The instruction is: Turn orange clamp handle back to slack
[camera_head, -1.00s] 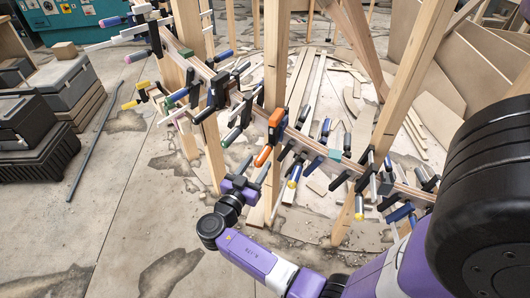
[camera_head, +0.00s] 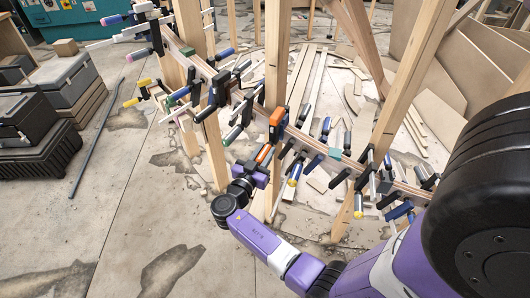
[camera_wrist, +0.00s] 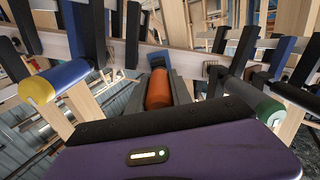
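The orange clamp (camera_head: 277,118) sits on the curved laminated stringer in the middle of the head view. Its orange handle (camera_head: 264,153) hangs down toward the lower left. My gripper (camera_head: 257,168) is at the lower end of this handle. In the wrist view the orange handle (camera_wrist: 158,90) lies between the two dark fingers of my gripper (camera_wrist: 160,88), one on each side and close to it. I cannot tell whether both fingers press on it. The handle's near end is partly hidden by the gripper body.
Neighbouring clamps crowd the stringer, including a blue one with a yellow end (camera_wrist: 55,82) and a dark one with a green end (camera_wrist: 270,112). A wooden post (camera_head: 277,60) rises behind the orange clamp. Open floor (camera_head: 130,200) lies to the left.

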